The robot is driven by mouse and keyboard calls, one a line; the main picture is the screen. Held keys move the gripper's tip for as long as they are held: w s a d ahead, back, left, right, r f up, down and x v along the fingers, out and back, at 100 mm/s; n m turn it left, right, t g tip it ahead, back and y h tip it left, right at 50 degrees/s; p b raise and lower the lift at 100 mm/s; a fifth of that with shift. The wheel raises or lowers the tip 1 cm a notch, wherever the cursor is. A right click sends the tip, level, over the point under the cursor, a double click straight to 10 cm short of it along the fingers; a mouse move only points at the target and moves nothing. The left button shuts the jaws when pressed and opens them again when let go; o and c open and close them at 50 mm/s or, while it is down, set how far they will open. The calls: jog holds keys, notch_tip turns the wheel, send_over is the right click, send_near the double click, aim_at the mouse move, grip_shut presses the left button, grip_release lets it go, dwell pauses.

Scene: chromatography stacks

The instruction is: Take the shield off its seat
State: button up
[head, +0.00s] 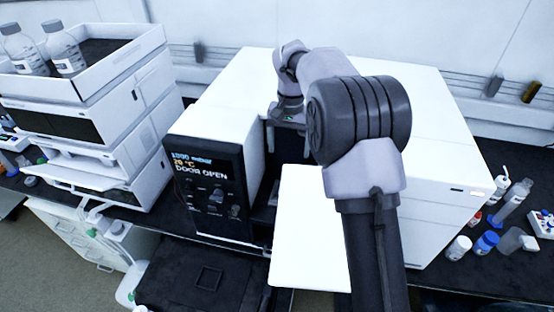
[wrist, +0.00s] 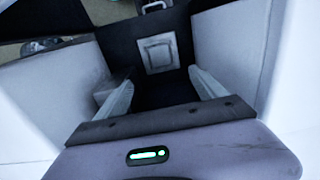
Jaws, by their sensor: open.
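My gripper (wrist: 162,88) is open in the wrist view, its two pale fingers apart with nothing between them. Beyond the fingertips, a light grey square plate with a raised square outline (wrist: 158,54) lies on a dark surface between pale walls. It may be the shield, but I cannot tell for certain. A small light handle-like part (wrist: 152,5) shows at the top edge, partly cut off. In the head view my gripper (head: 288,118) is at the opening of the white instrument (head: 225,105), largely hidden by the arm and the housing.
The instrument's display (head: 208,190) reads DOOR OPEN, and its white door panel (head: 308,235) stands out in front. A stacked white unit (head: 95,110) with bottles on top is at left. Several small bottles (head: 487,242) stand at right. A black surface with a square outline (head: 208,278) is in front.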

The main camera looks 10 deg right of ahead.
jog(key=f+b, duration=0.1)
jog(key=f, duration=0.4)
jog(key=s+f+b, duration=0.1)
jog(key=f+b, duration=0.1)
jog(key=f, duration=0.4)
jog(key=f+b, duration=0.1)
jog(key=f, duration=0.5)
jog(key=shift+s+a+f+b, duration=0.1)
jog(key=shift+s+a+b, duration=0.2)
jog(key=shift+s+b, duration=0.1)
jog(key=shift+w+f, duration=0.1)
jog(key=shift+f, duration=0.1)
jog(key=shift+r, duration=0.1)
jog(key=c, duration=1.7)
